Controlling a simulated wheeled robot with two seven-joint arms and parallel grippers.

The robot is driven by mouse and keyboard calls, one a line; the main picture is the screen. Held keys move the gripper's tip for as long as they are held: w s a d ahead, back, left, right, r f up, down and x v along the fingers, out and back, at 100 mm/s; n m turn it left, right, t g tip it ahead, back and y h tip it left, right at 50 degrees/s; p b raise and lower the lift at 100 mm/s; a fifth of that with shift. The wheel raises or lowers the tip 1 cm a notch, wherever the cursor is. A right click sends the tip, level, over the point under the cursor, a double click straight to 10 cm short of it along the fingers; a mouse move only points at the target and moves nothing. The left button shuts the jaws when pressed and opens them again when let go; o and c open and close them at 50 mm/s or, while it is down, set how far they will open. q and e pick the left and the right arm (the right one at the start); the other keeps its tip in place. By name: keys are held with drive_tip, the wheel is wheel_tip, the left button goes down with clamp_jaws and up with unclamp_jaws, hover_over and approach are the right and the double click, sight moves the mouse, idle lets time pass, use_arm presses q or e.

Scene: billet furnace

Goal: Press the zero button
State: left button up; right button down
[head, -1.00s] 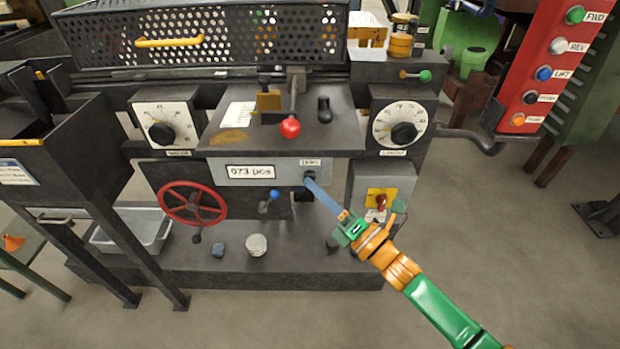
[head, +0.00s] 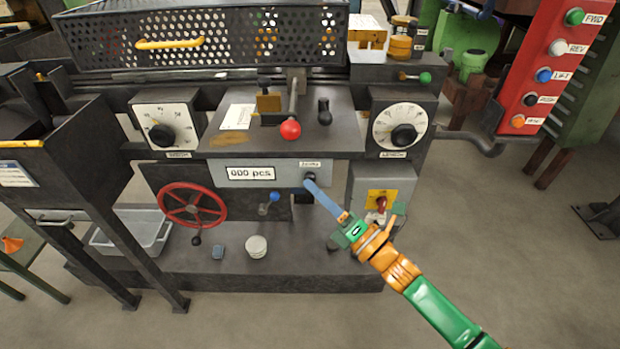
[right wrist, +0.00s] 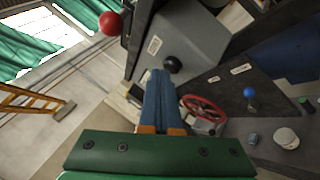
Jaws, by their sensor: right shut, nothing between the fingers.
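The zero button (head: 309,177) is a small dark button under a small label at the right end of the grey counter panel (head: 222,181). The counter display (head: 250,173) reads 000 pcs. My right gripper (head: 312,185) is shut and empty, its blue fingers reaching up from the lower right. Its tips are at the button and partly cover it; whether they touch cannot be told. In the right wrist view, the closed fingers (right wrist: 160,75) end close beside a round black knob (right wrist: 173,64). My left gripper is out of view.
A red-ball lever (head: 290,129) stands above the panel. A grey box with a red-and-yellow switch (head: 381,199) is close to the right of my gripper. Open floor lies further right.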

drive_tip(key=shift+s, duration=0.6)
drive_tip(key=shift+p, duration=0.3)
drive_tip(key=s+p, duration=0.2)
drive_tip(key=s, duration=0.3)
idle(0.4)
